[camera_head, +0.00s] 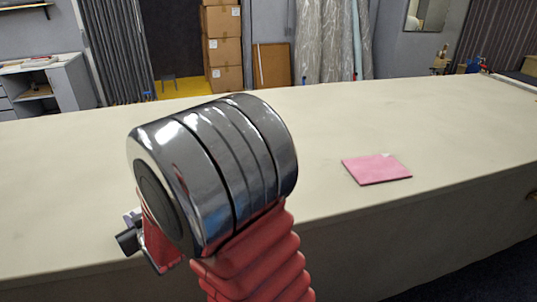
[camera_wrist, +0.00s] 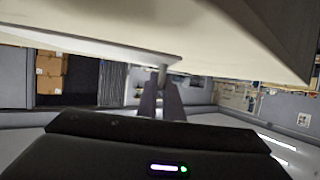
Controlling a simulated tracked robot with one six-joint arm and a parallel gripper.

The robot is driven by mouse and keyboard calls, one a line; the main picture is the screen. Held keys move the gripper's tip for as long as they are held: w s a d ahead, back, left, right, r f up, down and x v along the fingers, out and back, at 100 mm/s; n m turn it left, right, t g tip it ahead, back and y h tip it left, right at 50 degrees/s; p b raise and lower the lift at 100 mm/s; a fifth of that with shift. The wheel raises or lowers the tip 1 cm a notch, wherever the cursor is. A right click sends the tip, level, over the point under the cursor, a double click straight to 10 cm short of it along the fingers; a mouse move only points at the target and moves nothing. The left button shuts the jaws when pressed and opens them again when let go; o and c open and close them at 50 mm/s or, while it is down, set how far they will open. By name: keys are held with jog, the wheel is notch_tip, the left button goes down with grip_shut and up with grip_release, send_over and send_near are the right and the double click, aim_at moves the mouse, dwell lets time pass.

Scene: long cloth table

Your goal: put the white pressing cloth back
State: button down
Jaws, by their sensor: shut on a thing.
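In the wrist view the narrow dark fingers of my gripper (camera_wrist: 161,84) are shut, with a pale bit at their tips. I take it for the white pressing cloth, but only a little of it can be told apart from the pale surface behind. In the head view my own arm, with a chrome joint and red sleeve, fills the middle and hides the fingers and what they hold. A flat pink square (camera_head: 376,169) lies on the table near its front edge, right of my arm. A small whitish mark shows at its far edge.
The long cream table (camera_head: 330,120) is mostly bare around the pink square. Small items (camera_head: 470,66) stand at its far right end. Cardboard boxes (camera_head: 222,48), wrapped rolls (camera_head: 327,40) and a grey cabinet (camera_head: 70,82) stand behind it.

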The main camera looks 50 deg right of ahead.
jog(key=s+d+r+m+h, duration=0.1)
jog(key=d+r+h, duration=0.1)
jog(key=d, duration=0.8)
jog(key=s+d+r+m+h, duration=0.1)
jog(key=d+r+m, duration=0.1)
jog(key=d, duration=0.9)
jog(key=s+d+r+m+g+h, duration=0.1)
jog(key=s+d, duration=0.4)
jog(key=d, duration=0.5)
jog(key=s+d+r+m+g+h, duration=0.1)
jog(key=s+d+r+h, duration=0.2)
jog(key=s+d, duration=0.3)
jog(key=d, duration=0.4)
jog(key=shift+s+r+m, duration=0.25)
jog(key=shift+s+m, duration=0.05)
jog(key=shift+f, duration=0.1)
jog(key=shift+f, duration=6.8)
jog(key=shift+f, duration=0.5)
jog(key=c, duration=1.8)
grip_release()
jog(key=shift+c, duration=0.2)
